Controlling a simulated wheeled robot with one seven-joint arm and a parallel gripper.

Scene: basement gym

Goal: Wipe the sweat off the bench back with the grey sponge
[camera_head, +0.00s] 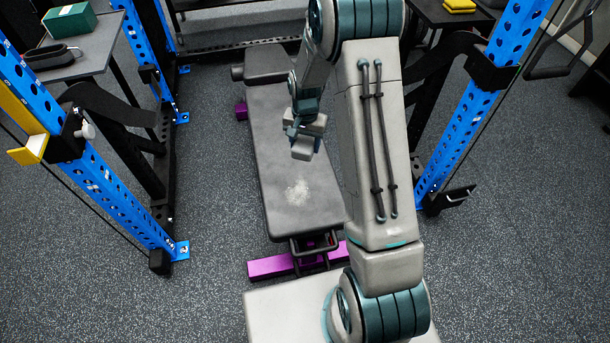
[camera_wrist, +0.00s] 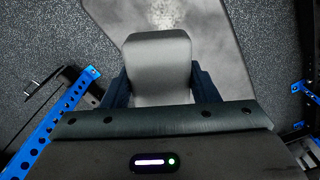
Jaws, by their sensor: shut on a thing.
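The bench back (camera_head: 279,150) is a long dark grey pad in the middle of the head view. A pale whitish sweat patch (camera_head: 298,192) lies towards its near end. The patch also shows at the top of the wrist view (camera_wrist: 170,12). My gripper (camera_head: 304,142) is over the bench, a little beyond the patch. It is shut on the grey sponge (camera_head: 303,150), which shows as a rounded grey block between the two fingers in the wrist view (camera_wrist: 158,68). I cannot tell whether the sponge touches the pad.
Blue rack uprights stand left (camera_head: 80,160) and right (camera_head: 470,110) of the bench. A side table (camera_head: 95,62) at upper left holds a green box (camera_head: 70,22) and a black strap (camera_head: 52,57). A yellow block (camera_head: 459,5) lies at upper right. Purple bench feet (camera_head: 270,267) cross the floor.

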